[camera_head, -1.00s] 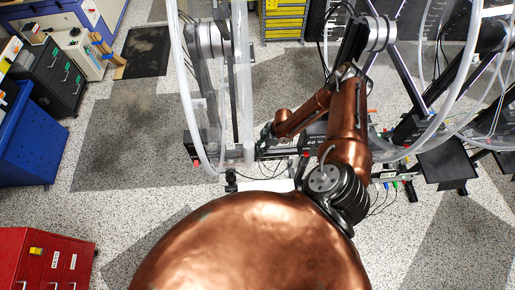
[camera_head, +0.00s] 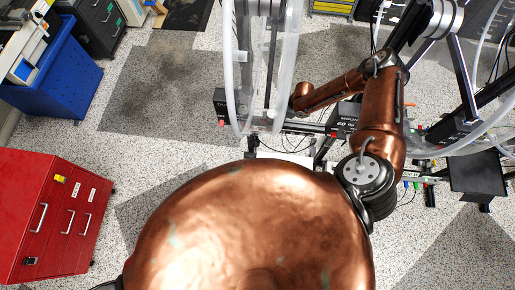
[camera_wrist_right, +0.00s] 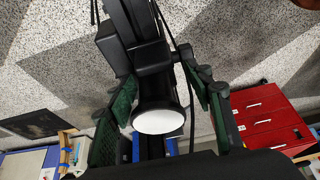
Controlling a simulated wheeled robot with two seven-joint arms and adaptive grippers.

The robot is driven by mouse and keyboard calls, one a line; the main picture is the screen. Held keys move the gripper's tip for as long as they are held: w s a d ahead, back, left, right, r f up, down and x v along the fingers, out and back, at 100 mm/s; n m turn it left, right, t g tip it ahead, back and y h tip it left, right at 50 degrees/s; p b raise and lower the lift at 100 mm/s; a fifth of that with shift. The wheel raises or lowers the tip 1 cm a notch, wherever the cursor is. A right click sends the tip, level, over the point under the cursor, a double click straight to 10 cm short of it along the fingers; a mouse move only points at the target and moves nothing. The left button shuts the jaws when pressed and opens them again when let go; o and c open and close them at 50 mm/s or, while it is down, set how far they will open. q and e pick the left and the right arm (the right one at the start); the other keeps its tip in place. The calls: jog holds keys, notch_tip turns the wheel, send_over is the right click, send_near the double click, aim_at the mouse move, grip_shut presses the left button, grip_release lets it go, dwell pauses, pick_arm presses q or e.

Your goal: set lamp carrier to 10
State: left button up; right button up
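In the right wrist view a black lamp with a round white face (camera_wrist_right: 158,122) hangs from a dark block (camera_wrist_right: 150,58) on a black upright bar. I take this to be the lamp carrier; no scale or number is readable. My right gripper (camera_wrist_right: 160,80) is open, with its green-padded fingers on either side of the lamp and gaps visible at both sides. In the head view my right forearm reaches left to a clear acrylic wheel (camera_head: 236,75); the gripper and lamp there are too small or hidden to make out. My left gripper is out of view.
A black rail assembly with a labelled box (camera_head: 346,117) runs below the wheels. A second clear wheel (camera_head: 470,144) stands at right. A red drawer cabinet (camera_head: 50,215) and a blue bin (camera_head: 65,75) stand at left, with open speckled floor between them and the wheel.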

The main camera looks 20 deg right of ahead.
jog(key=p+v, duration=0.4)
jog(key=v, duration=0.1)
jog(key=a+p+v, duration=0.1)
jog(key=p+v, duration=0.1)
jog(key=v, duration=0.1)
jog(key=shift+w+a+r+p, duration=0.1)
jog(key=shift+w+r+p, duration=0.2)
jog(key=shift+r+p, duration=0.05)
jog(key=s+a+f+g+b, duration=0.1)
jog(key=s+a+f+b, duration=0.3)
jog(key=f, duration=0.5)
jog(key=s+a+f+g+b, duration=0.1)
jog(key=s+a+f+b, duration=0.35)
jog(key=f, duration=0.55)
jog(key=w+a+f+m+t+y+b, duration=0.1)
jog(key=w+a+f+b, duration=0.3)
jog(key=f, duration=0.7)
jog(key=a+t+b, duration=0.1)
jog(key=a+b, duration=0.1)
jog(key=a, duration=0.2)
jog(key=shift+w+f+t, duration=0.2)
jog(key=shift+f+t, duration=0.1)
jog(key=shift+t, duration=0.1)
